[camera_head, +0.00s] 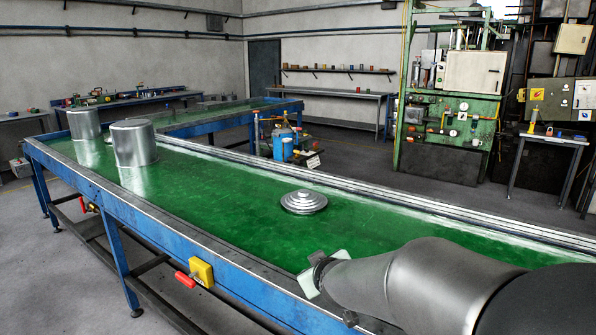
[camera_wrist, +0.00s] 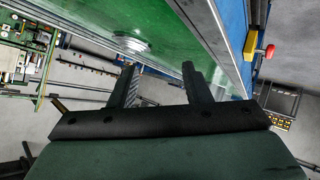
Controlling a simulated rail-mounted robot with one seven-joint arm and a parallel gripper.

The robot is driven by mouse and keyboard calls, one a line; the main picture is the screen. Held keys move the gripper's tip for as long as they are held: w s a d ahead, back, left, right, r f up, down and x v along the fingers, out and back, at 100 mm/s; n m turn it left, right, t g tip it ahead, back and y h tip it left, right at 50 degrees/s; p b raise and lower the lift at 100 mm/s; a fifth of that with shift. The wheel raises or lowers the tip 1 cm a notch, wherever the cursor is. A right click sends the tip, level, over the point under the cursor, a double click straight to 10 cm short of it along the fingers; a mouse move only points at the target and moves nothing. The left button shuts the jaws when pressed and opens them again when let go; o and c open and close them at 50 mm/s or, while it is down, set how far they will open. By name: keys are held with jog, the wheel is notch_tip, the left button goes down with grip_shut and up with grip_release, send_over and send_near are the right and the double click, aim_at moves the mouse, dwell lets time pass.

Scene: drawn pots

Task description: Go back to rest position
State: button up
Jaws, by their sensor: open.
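My gripper (camera_wrist: 158,72) is open and empty in the wrist view, its two dark fingers spread apart. In the head view my arm reaches in from the lower right, and the gripper end (camera_head: 322,272) is over the near right part of the green table (camera_head: 230,200), partly hidden by the arm. A round stepped metal piece (camera_head: 304,201) lies on the table beyond the gripper, apart from it. It also shows in the wrist view (camera_wrist: 131,44). Two upright metal pots stand at the table's far left end, one nearer (camera_head: 134,145) and one farther (camera_head: 84,123).
The table has a blue frame with a yellow box and red handle (camera_head: 201,271) on its near side. A raised metal rail (camera_head: 330,183) runs along its far edge. A green machine (camera_head: 452,130) stands at the back right. The table's middle is clear around the round piece.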

jog(key=s+d+r+m+g+p, duration=0.2)
jog(key=s+d+r+g+p, duration=0.1)
jog(key=s, duration=0.7)
jog(key=s+d+r+m+g+h+p, duration=0.1)
jog(key=s+d+r+m+g+p, duration=0.1)
jog(key=s, duration=0.8)
jog(key=s+d+r+m+g+p, duration=0.3)
jog(key=s+d+r+g+p, duration=0.2)
jog(key=s, duration=0.5)
notch_tip(320, 180, up, 2)
jog(key=d+p, duration=0.1)
jog(key=p, duration=0.2)
jog(key=shift+s+h+p, duration=0.15)
jog(key=shift+h+p, duration=0.15)
jog(key=shift+h, duration=0.1)
notch_tip(320, 180, down, 6)
jog(key=b, duration=0.5)
jog(key=shift+f, duration=0.2)
